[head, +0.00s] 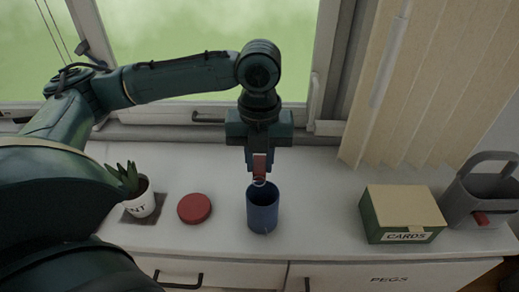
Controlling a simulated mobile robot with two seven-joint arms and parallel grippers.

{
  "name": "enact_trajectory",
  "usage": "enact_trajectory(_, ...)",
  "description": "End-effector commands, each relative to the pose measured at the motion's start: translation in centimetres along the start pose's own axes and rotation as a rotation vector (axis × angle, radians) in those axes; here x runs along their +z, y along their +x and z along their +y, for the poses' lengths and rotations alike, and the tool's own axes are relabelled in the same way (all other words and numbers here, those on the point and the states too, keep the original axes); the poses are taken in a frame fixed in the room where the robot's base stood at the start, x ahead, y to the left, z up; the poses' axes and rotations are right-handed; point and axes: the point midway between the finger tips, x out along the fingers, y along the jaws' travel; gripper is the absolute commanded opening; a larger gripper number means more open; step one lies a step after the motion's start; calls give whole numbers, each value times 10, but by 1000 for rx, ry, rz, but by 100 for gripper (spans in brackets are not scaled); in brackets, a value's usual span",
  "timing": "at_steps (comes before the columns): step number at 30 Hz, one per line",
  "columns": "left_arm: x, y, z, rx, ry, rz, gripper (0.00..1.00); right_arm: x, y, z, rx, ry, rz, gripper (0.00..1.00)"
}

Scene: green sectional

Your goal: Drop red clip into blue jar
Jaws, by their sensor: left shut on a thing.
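My left gripper (260,163) points straight down over the white counter and is shut on the red clip (260,166). The blue jar (263,212) stands upright and open on the counter right below. The clip's lower end, with a pale wire loop, shows at the jar's far rim; I cannot tell whether it is above or inside the mouth. The inside of the jar is mostly dark. My right gripper is not in view.
A round red lid (195,208) lies left of the jar. A potted plant (141,203) stands farther left. A box marked CARDS (403,213) and a grey caddy (482,192) stand on the right. A window (200,40) and blinds (430,80) are behind. Drawers (215,272) are below.

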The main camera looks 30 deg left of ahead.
Motion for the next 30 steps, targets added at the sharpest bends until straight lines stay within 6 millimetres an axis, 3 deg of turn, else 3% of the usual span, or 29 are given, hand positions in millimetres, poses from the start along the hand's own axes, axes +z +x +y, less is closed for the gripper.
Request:
enact_trajectory(8,0,1,0,0,0,0,1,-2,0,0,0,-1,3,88)
enact_trajectory(9,0,1,0,0,0,0,26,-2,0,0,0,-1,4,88)
enact_trajectory(17,0,1,0,0,0,0,47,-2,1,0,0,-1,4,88)
enact_trajectory(26,0,-2,0,0,0,-1,48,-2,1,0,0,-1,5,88)
enact_trajectory(30,1,-17,-1,-3,-1,-3,48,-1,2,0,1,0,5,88)
